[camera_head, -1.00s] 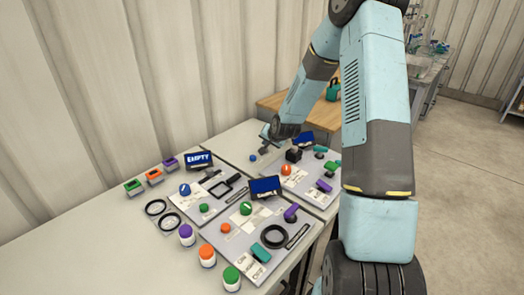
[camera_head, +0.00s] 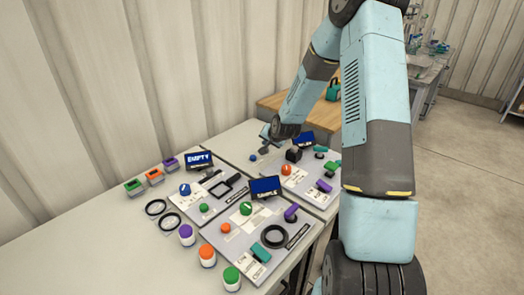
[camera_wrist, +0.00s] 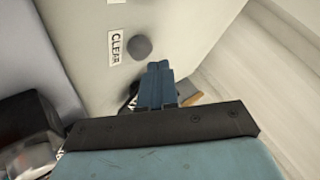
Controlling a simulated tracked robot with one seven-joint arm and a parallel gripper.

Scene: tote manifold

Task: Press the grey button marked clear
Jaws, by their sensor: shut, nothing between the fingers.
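The grey button (camera_wrist: 139,47) shows in the wrist view as a round dark knob on a pale panel. A white label reading CLEAR (camera_wrist: 115,47) is just left of it. My gripper (camera_wrist: 158,66) is shut and empty, its blue fingertips just below and right of the button in the picture. I cannot tell whether the tips touch the panel. In the head view my gripper (camera_head: 266,133) is small, at the back of the table by the far panel. The grey button cannot be made out there.
The table (camera_head: 90,235) carries several panels with knobs, levers and dark screens, one screen reading EMPTY (camera_head: 198,160). Jars with purple, orange and green lids (camera_head: 207,255) stand at the front. A corrugated wall (camera_head: 100,90) rises behind. A black block (camera_head: 293,154) is near my gripper.

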